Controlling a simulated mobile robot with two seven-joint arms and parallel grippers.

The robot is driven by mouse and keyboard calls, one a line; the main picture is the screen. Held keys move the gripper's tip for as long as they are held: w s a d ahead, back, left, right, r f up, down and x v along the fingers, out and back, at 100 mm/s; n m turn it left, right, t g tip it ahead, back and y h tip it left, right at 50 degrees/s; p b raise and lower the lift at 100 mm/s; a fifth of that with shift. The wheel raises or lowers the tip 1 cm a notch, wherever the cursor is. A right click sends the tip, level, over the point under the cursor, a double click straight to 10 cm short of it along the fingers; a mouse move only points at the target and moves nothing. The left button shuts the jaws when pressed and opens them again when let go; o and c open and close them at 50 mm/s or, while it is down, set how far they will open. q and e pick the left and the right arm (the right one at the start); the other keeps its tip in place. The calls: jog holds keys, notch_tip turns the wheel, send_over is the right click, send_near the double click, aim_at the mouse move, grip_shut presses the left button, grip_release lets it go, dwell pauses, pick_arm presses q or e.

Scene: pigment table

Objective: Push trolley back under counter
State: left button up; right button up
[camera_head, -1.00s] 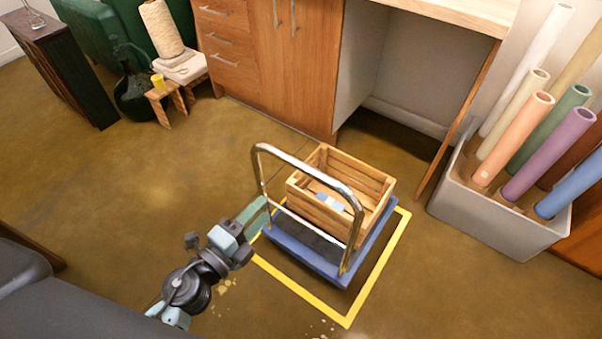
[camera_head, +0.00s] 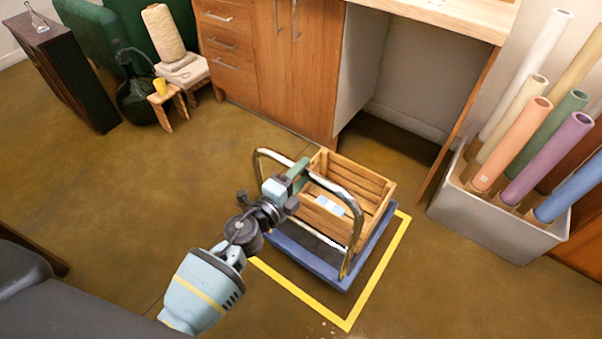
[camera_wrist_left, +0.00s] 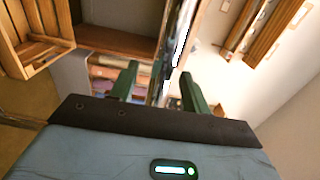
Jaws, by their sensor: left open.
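The trolley (camera_head: 305,262) is a blue flat platform with a chrome hoop handle (camera_head: 349,207), standing on the floor in front of the counter. A slatted wooden crate (camera_head: 345,189) sits on it, with a light blue and white label on its side. My left gripper (camera_head: 299,171) is at the upper bar of the handle in the head view. In the left wrist view, its two green fingers (camera_wrist_left: 158,88) are apart with the chrome bar (camera_wrist_left: 170,55) between them. Whether either finger touches the bar cannot be told. My right gripper is in neither view.
The wooden counter (camera_head: 440,15) has an open dark space under it, behind the trolley. A yellow floor outline (camera_head: 372,292) surrounds the trolley. A grey bin (camera_head: 490,222) of coloured rolls stands at the right.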

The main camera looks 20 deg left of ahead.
pick_arm(q)
jog(key=shift+x, duration=0.8)
jog(key=shift+c, duration=0.5)
grip_shut()
jog(key=shift+f, duration=0.1)
